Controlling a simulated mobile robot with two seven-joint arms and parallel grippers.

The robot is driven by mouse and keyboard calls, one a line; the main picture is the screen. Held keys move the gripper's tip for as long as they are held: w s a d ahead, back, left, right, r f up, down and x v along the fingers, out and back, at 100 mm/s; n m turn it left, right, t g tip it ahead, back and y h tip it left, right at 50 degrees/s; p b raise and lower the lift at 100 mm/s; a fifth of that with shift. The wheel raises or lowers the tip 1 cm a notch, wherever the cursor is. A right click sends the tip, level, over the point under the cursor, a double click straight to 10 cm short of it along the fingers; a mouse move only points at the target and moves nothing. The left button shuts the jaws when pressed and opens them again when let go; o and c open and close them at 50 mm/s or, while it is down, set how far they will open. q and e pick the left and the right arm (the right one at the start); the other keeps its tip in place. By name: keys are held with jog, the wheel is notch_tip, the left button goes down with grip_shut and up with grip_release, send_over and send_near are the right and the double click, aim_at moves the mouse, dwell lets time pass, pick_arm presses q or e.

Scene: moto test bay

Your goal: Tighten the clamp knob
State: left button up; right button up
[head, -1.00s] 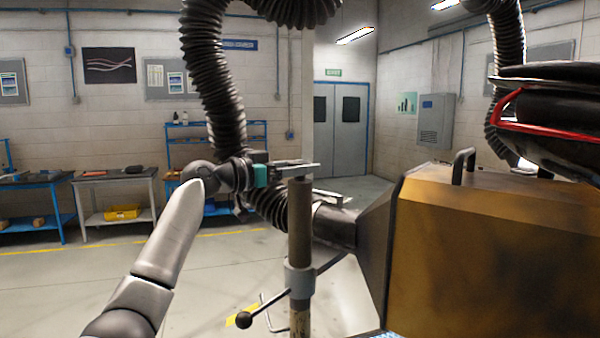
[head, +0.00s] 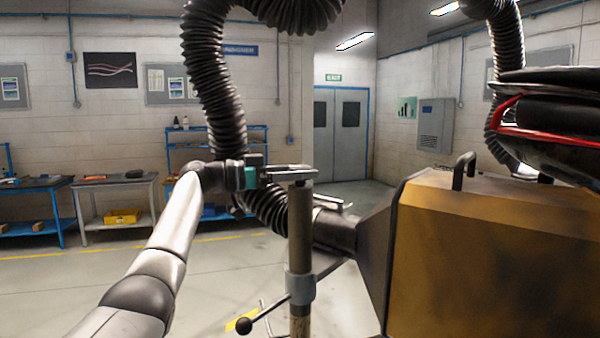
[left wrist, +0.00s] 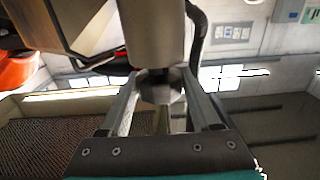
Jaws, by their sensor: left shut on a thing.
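My left gripper (head: 305,172) is at the top of an upright brown post (head: 300,225) in the head view. In the left wrist view its two fingers (left wrist: 160,100) stand on either side of a dark faceted knob (left wrist: 158,84) at the end of a grey cylinder (left wrist: 155,35). The gripper is shut on this knob. Lower on the post, a grey collar (head: 300,287) carries a lever ending in a black ball (head: 244,325). My right gripper is not in view.
An orange-brown box (head: 490,260) with a black handle (head: 463,170) stands right of the post. A ribbed black hose (head: 212,85) hangs behind my left gripper. A motorcycle part (head: 550,110) juts in at upper right. Floor at left is clear up to the benches.

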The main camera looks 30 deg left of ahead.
pick_arm(q)
jog(key=shift+f, duration=0.2)
jog(key=o, duration=1.4)
jog(key=shift+r, duration=0.1)
jog(key=b+v, duration=0.5)
jog(key=v, duration=1)
